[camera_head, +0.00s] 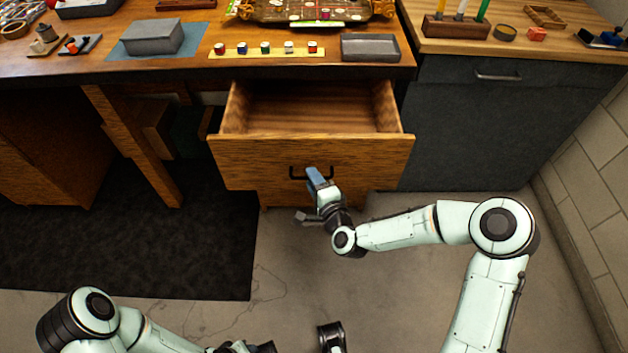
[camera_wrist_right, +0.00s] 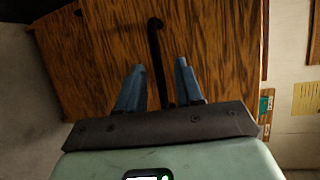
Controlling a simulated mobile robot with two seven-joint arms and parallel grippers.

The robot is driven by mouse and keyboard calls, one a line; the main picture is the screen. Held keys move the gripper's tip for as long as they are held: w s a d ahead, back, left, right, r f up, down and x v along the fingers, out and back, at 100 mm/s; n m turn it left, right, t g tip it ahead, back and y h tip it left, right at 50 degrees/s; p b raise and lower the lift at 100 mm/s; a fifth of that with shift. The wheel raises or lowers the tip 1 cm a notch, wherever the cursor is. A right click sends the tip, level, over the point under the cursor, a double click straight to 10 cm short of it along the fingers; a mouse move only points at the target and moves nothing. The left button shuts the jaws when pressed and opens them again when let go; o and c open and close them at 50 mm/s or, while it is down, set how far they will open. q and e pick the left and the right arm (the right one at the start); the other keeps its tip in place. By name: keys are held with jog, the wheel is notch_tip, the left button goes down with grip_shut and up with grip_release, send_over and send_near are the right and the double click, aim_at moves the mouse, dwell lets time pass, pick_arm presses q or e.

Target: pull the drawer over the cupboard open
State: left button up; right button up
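The wooden drawer (camera_head: 250,160) in the middle of the desk is pulled out, and its bare inside shows from above. Its black bar handle (camera_head: 297,172) is on the front. My right gripper (camera_head: 315,178) is at this handle. In the right wrist view, its two blue fingers (camera_wrist_right: 157,85) are apart, with the black handle (camera_wrist_right: 156,50) running between them; I see no clear contact. What lies below the drawer is mostly hidden by its front. My left arm comes in at the bottom left, its fingers not visible.
A dark grey cabinet (camera_head: 470,130) with a closed drawer front and handle (camera_head: 498,76) stands to the right. The desktop holds a grey tray (camera_head: 370,48), a yellow strip of small pots (camera_head: 235,52) and a grey box (camera_head: 151,37). Floor in front is clear beside a dark mat (camera_head: 120,250).

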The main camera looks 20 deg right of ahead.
pick_arm(q)
jog(key=s+d+r+g+p, duration=0.2)
jog(key=s+r+p, duration=0.5)
jog(key=r+p, duration=0.1)
jog(key=shift+d+r+m+g+h+p, duration=0.15)
jog(key=shift+r+m+g+h+p, duration=0.15)
jog(key=shift+h+p, duration=0.15)
pick_arm(e)
jog(key=v, duration=1.3)
jog(key=shift+s, duration=0.2)
jog(key=s+a+f+n+g+y+p, duration=0.2)
jog(key=s+a+f+n+g+p, duration=0.3)
jog(key=s+f+n+g, duration=0.55)
pick_arm(q)
notch_tip(320, 180, up, 8)
jog(key=w+p, duration=0.2)
jog(key=p, duration=0.1)
jog(key=shift+w, duration=0.2)
pick_arm(e)
jog(key=s+d+f+n+g, duration=0.1)
jog(key=s+f+n+g, duration=0.2)
jog(key=s, duration=0.9)
notch_tip(320, 180, down, 2)
jog(key=g, duration=0.3)
jog(key=shift+s, duration=0.4)
